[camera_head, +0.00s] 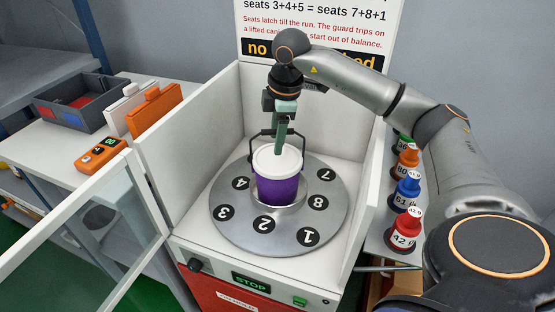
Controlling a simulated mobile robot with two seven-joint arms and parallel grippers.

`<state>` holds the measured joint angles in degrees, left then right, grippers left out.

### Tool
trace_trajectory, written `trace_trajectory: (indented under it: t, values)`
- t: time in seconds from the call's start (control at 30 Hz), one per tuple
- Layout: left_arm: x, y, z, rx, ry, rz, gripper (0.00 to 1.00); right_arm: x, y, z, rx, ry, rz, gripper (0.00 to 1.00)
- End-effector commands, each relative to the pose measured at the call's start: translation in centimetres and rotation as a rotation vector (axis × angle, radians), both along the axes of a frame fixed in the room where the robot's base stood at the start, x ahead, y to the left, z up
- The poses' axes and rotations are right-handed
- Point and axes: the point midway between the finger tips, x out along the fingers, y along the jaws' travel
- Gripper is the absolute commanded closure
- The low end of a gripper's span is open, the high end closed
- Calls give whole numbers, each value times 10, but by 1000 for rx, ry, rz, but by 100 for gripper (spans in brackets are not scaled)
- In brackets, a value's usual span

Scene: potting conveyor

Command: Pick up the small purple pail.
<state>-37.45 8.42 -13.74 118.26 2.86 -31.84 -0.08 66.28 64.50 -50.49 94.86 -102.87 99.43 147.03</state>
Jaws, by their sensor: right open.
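A small purple pail (277,189) with a white lid (277,160) and a raised dark wire handle stands upright at the middle of the grey numbered turntable (232,227). My right gripper (280,150) points down from above, and its greenish fingers reach to just over the lid, at the handle. The jaws are open. I cannot tell from this angle whether the handle lies between the fingers. The gripper hides part of the handle. My left gripper is not in view.
White walls enclose the turntable (190,150) at the left, back and right. An open clear guard (85,235) is at the front left. Several numbered coloured bottles (405,230) stand on the right shelf. A grey bin (78,103) and orange devices sit on the left bench.

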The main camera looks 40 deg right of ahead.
Motion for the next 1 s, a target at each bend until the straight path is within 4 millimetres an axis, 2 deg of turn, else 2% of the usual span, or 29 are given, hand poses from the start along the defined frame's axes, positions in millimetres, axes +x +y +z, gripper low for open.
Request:
trace_trajectory:
  t: [0.03, 0.13, 0.4, 0.9, 1.0]
  values:
    - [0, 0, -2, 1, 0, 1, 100, 1, 0, -9, 1, 2, 0, 45]
    - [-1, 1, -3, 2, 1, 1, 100, 2, 0, -17, 1, 1, 0, 45]
    - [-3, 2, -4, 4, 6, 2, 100, 3, 1, -19, 1, -1, 0, 45]
    - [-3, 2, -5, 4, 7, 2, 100, 3, 1, -18, 1, -1, 1, 100]
    - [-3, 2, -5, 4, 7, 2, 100, 3, 1, -18, 1, -1, 1, 100]
